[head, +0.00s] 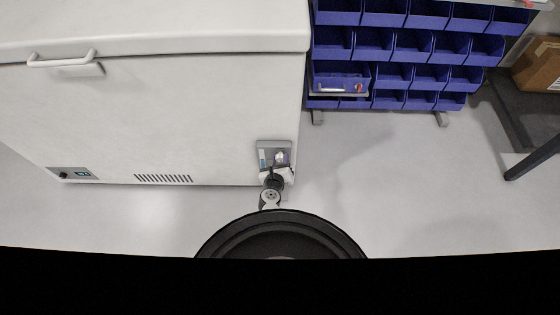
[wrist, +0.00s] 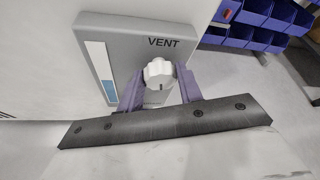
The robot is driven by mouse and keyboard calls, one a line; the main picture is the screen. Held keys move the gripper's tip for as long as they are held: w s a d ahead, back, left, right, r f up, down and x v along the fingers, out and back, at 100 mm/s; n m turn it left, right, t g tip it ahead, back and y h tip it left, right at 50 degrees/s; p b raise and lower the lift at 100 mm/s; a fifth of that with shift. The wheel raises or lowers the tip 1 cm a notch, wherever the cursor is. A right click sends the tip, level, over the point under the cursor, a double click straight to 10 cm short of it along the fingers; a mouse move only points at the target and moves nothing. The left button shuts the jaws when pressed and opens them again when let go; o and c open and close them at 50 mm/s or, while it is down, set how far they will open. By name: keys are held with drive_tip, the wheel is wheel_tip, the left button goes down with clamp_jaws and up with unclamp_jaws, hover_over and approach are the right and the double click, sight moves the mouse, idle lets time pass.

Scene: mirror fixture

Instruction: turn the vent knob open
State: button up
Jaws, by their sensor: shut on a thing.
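The vent knob (wrist: 158,73) is a white, lobed dial on a grey panel (wrist: 108,45) marked "VENT", with a blue and white strip at its left. The knob has a small dark mark near its lower middle. My gripper (wrist: 160,82) has its two purple fingers on either side of the knob, shut on it. In the head view the panel (head: 266,147) is on the lower right of the white freezer front, and my gripper (head: 277,172) reaches it from below. The gripper and wrist partly hide the panel's lower part there.
The white chest freezer (head: 200,110) fills the left, with a lid handle (head: 62,60), a grille (head: 163,178) and a small display (head: 75,174). A rack of blue bins (head: 392,45) stands to the right. A dark table (head: 530,120) with a cardboard box (head: 540,65) is far right. The floor between is clear.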

drive_tip(key=o, duration=1)
drive_tip(key=shift+s+r, duration=0.1)
drive_tip(key=shift+s, duration=0.05)
